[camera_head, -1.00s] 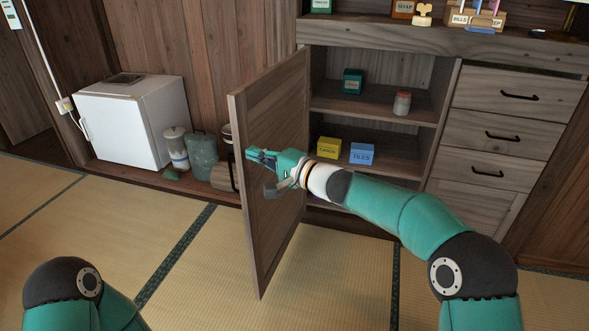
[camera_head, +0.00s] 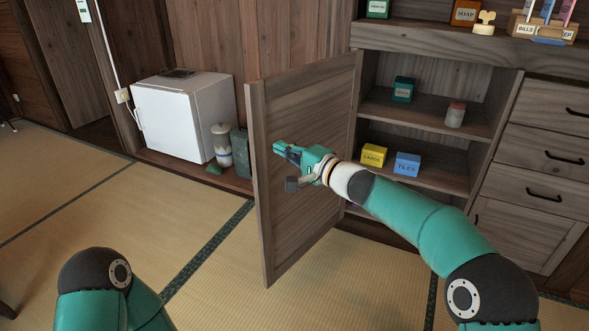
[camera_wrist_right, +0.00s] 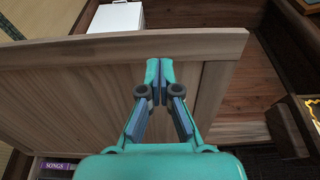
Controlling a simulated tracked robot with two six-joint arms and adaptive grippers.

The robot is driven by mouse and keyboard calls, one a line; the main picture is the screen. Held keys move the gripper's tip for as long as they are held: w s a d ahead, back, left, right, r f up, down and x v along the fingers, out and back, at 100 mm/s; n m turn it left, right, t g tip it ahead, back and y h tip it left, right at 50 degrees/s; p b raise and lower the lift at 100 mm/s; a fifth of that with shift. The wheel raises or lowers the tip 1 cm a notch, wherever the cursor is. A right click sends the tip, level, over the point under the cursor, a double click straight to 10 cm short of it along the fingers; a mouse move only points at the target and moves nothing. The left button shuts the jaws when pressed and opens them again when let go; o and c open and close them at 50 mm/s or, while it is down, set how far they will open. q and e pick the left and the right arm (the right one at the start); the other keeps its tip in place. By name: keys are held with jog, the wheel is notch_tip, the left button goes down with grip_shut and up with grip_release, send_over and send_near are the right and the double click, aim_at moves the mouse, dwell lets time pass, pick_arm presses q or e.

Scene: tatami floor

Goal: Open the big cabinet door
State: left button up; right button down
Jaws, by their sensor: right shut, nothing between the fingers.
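The big cabinet door (camera_head: 325,210) stands swung wide open, hinged on its right edge, with its inner face towards me in the head view. It also fills much of the right wrist view (camera_wrist_right: 60,85). The cabinet (camera_head: 440,35) shows its open shelves to the right of the door. My right gripper (camera_head: 279,148) is shut and empty, in front of the door's inner face. In the right wrist view its fingertips (camera_wrist_right: 159,66) point at the door panel near its upper edge; I cannot tell if they touch it. My left gripper is out of view; only part of my left arm shows.
A white mini fridge (camera_head: 180,115) and a lidded jar (camera_head: 221,145) stand left of the door. The shelves hold a yellow box (camera_head: 373,157), a blue box (camera_head: 407,165), a green tin (camera_head: 403,89) and a small jar (camera_head: 455,115). Tatami floor (camera_head: 100,210) at left is clear.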

jog(key=s+d+b, duration=0.4)
jog(key=s+d, duration=0.1)
jog(key=s, duration=0.7)
jog(key=w+d+f+m+h+p, duration=0.2)
jog(key=d+f, duration=0.3)
jog(key=f, duration=0.5)
jog(key=s+d+f+n+g+h+p, duration=0.1)
jog(key=s+f+g, duration=0.25)
jog(key=f, duration=0.55)
jog(key=s+d+f+g+h+p, duration=0.15)
jog(key=s+f, duration=0.25)
jog(key=f, duration=0.4)
jog(key=s+d+f+n+g+h+p, duration=0.1)
jog(key=s+d+f+n+g+h, duration=0.15)
jog(key=s+f, duration=0.5)
jog(key=s+d+f+n+g+h, duration=0.15)
jog(key=s+d+f, duration=0.3)
jog(key=s, duration=0.65)
jog(key=s+d+f+n+g+h+p, duration=0.1)
jog(key=s+d+f+n+g+h, duration=0.15)
jog(key=s+f, duration=0.55)
notch_tip(320, 180, up, 40)
jog(key=w+t+p, duration=0.1)
jog(key=p, duration=3.6)
jog(key=shift+a+f+y+p, duration=0.15)
jog(key=shift+a+y+p, duration=0.2)
jog(key=shift+a+y, duration=0.05)
